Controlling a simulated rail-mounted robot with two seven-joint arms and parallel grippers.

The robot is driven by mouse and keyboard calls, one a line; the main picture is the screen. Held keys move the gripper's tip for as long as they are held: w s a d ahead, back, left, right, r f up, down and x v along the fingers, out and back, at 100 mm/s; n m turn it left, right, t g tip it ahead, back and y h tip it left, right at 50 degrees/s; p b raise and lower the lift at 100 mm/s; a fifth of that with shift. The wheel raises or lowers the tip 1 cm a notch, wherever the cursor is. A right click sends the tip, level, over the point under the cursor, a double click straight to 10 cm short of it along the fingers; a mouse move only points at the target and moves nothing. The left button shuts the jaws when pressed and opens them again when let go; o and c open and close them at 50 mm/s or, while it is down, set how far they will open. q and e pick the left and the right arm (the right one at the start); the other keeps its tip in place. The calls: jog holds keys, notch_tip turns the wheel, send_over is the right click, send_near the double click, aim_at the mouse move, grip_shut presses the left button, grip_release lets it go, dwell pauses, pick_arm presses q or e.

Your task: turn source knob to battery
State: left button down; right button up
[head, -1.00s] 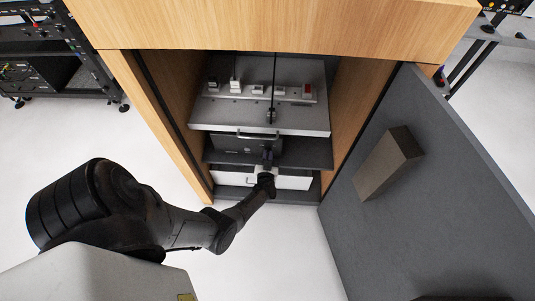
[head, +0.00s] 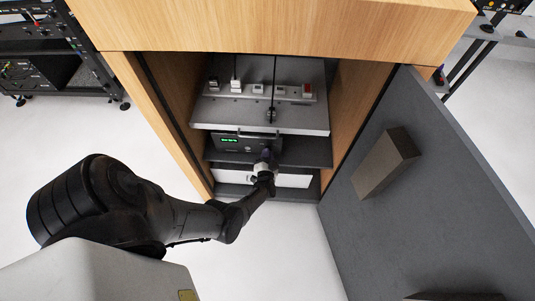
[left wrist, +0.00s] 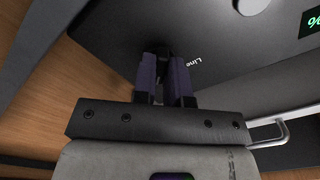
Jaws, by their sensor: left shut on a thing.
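My left gripper (head: 265,160) reaches into the open cabinet, at the front of a black unit (head: 225,143) on the middle shelf. In the left wrist view its two fingers (left wrist: 164,58) are shut on a small dark knob on the black panel (left wrist: 110,30). The knob is almost wholly hidden between the fingertips, so its pointing direction cannot be told. The word "Line" is printed just right of the fingers. A lit green display (head: 229,140) shows on the unit; part of it, with a percent sign, shows in the left wrist view (left wrist: 311,20). My right gripper is out of view.
A grey shelf (head: 285,122) with a power strip (head: 258,90) and a handle lies above the unit. Wooden cabinet walls stand close on both sides. The dark door (head: 430,180) stands open at right. A white box (head: 295,180) sits below.

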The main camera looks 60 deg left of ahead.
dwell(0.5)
pick_arm(q)
jog(key=c, duration=1.2)
grip_release()
jog(key=shift+o, duration=0.2)
jog(key=shift+d, duration=0.1)
jog(key=p+v, duration=0.4)
jog(key=v, duration=0.9)
jog(key=shift+s+d, duration=0.25)
jog(key=shift+d, duration=0.05)
